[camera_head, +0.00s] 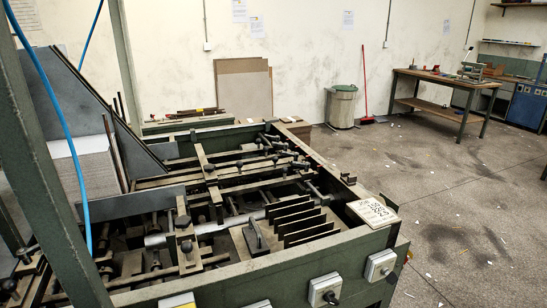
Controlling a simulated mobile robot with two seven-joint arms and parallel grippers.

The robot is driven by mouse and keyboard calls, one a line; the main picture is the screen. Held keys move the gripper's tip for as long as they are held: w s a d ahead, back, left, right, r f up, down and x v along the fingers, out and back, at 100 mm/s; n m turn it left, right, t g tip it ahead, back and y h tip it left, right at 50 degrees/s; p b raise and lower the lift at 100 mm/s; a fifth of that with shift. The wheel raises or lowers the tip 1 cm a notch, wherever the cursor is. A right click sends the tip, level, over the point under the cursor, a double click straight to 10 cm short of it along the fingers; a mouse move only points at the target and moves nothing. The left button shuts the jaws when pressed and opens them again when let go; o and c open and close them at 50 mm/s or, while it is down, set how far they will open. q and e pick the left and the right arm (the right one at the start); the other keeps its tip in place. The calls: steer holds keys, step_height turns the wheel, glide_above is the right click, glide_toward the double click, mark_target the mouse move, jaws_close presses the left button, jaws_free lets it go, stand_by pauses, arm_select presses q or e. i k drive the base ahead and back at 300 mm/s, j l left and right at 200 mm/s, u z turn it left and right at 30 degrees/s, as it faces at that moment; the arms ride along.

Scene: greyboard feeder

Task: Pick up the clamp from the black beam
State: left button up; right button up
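Other dark clamp-like parts sit on the machine's crossbars, such as a block (183,221) on the left. Neither of my grippers shows in the head view.
A sign plate (373,211) lies on the machine's front right corner. Upright dark plates (302,226) stand inside the frame. A green post (50,160) and blue hose (68,130) cross the left side. Open floor (440,200) lies to the right, before a workbench (440,78).

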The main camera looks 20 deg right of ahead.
mark_target(349, 180)
steer(key=l+u, duration=0.15)
steer(key=u, duration=0.2)
steer(key=l+u, duration=0.2)
steer(key=u, duration=0.2)
steer(key=l+u, duration=0.15)
steer(key=u, duration=0.2)
steer(key=k+l+u, duration=0.25)
steer(key=l, duration=0.15)
steer(key=k+l+u, duration=0.15)
steer(key=l+u, duration=0.15)
steer(key=k+l+u, duration=0.1)
steer(key=k+l, duration=0.2)
steer(key=l, duration=0.15)
steer(key=k+l+u, duration=0.1)
steer(key=k+l, duration=0.15)
steer(key=l, duration=0.15)
